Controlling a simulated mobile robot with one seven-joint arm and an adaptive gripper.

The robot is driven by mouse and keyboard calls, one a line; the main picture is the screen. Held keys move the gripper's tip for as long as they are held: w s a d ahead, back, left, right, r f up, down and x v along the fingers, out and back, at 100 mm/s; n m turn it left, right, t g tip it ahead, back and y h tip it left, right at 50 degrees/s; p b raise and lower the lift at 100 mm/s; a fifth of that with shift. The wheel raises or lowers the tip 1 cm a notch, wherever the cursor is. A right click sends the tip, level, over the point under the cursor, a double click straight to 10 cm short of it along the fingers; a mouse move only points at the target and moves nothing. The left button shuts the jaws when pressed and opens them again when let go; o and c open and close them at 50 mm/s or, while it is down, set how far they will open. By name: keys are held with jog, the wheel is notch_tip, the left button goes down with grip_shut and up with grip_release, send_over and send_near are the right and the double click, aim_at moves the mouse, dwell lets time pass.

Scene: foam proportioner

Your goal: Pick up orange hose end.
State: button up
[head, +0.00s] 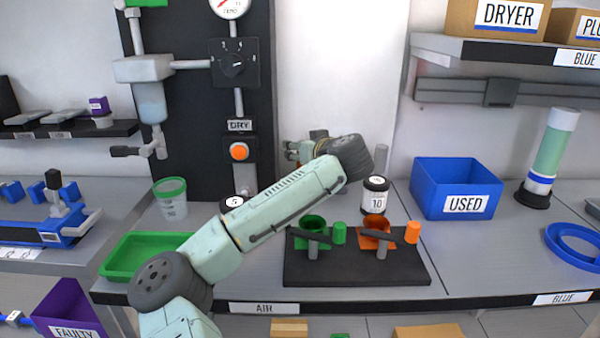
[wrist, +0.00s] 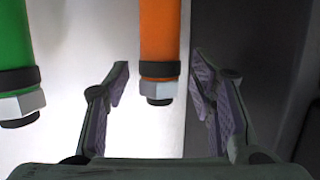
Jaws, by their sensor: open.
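In the wrist view the orange hose end (wrist: 160,32) hangs down from the top, with a black band, a grey hex nut and a dark tip. My gripper (wrist: 160,66) is open, with one finger on each side of the hose end. Gaps show on both sides, and I see no contact. The nut and tip appear between the fingers; how far in depth they reach is hard to tell. In the head view my arm hides most of this area, and I cannot clearly make out the hose end there.
A green hose end (wrist: 18,55) hangs left of my gripper in the wrist view. In the head view a dark panel (head: 190,70) with a dial and gauge stands behind my arm. A bottle marked 10 (head: 374,196), a black fixture block (head: 355,268) and a blue USED bin (head: 456,180) are nearby.

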jog(key=shift+c, duration=0.4)
grip_shut()
dwell(0.4)
